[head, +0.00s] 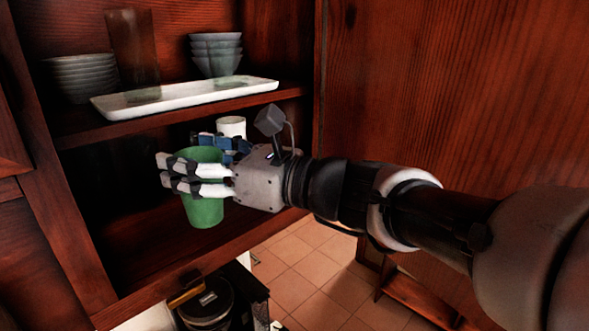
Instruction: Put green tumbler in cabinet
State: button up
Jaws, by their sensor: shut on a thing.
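The green tumbler (205,211) is upright in my gripper (177,173), in the left half of the head view. My gripper reaches in from the right and is shut on the tumbler, with its fingers around the upper part. The tumbler is at the opening of the dark wood cabinet (150,256), over its lower shelf. I cannot tell whether the tumbler's base touches the shelf. The fingers hide part of the tumbler's side.
The upper shelf holds a white tray (200,97), stacked bowls (80,80), more bowls (216,60) and a brown translucent glass (133,48). A white cup (231,127) stands behind my gripper. A dark pot (207,302) is below. A wood panel (450,90) stands right.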

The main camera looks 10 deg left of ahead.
aim_at(193, 152)
jog(key=w+a, duration=0.1)
jog(key=a, duration=0.1)
jog(key=w+a+p, duration=0.1)
jog(key=w+a, duration=0.1)
jog(key=shift+w+a, duration=0.3)
notch_tip(193, 152, down, 7)
jog(key=shift+a, duration=0.1)
jog(key=shift+f, duration=0.15)
jog(key=o, duration=1.3)
jog(key=shift+w, duration=0.1)
